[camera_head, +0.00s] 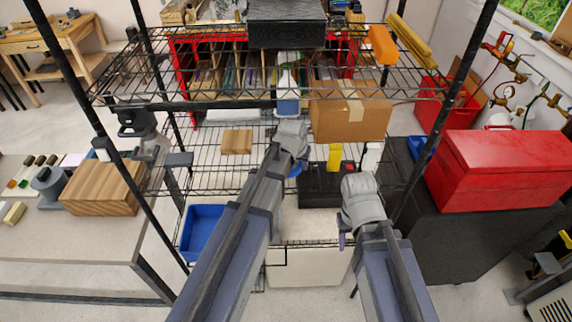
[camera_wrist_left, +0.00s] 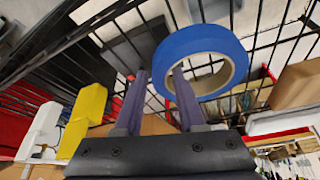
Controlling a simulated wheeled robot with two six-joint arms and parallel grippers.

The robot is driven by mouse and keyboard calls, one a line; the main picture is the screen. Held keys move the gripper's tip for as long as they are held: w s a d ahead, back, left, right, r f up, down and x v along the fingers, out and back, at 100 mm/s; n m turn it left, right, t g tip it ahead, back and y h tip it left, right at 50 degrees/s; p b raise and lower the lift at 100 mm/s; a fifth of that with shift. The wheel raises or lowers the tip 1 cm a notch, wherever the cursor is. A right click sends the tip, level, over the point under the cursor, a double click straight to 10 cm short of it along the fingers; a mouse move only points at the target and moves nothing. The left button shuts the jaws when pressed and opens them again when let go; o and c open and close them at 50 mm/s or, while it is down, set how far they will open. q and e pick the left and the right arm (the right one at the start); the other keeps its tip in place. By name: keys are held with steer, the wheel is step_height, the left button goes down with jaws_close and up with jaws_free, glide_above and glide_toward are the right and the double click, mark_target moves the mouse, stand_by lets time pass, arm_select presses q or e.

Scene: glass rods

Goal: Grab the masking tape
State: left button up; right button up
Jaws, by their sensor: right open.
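The masking tape (camera_wrist_left: 205,62) is a blue ring with a pale core. In the left wrist view it is just beyond my left gripper (camera_wrist_left: 160,72). The two fingers are apart, with the near rim of the ring between them and the right finger overlapping the hole. I cannot tell whether either finger touches it. In the head view only a bit of the blue tape (camera_head: 295,171) shows below my left gripper (camera_head: 297,160), whose fingers are mostly hidden by the wrist. My right gripper (camera_head: 342,236) is open and lower, at the rack's front, away from the tape.
On the middle wire shelf stand a yellow bottle (camera_head: 334,156) and a white bottle (camera_head: 371,155) right of the tape, and a wooden block (camera_head: 237,142) to the left. A cardboard box (camera_head: 350,118) is above. Black rack posts and shelf edges crowd the arms.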

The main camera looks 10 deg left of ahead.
arm_select(q)
jaws_close()
steer(key=shift+r, duration=0.15)
stand_by(0.5)
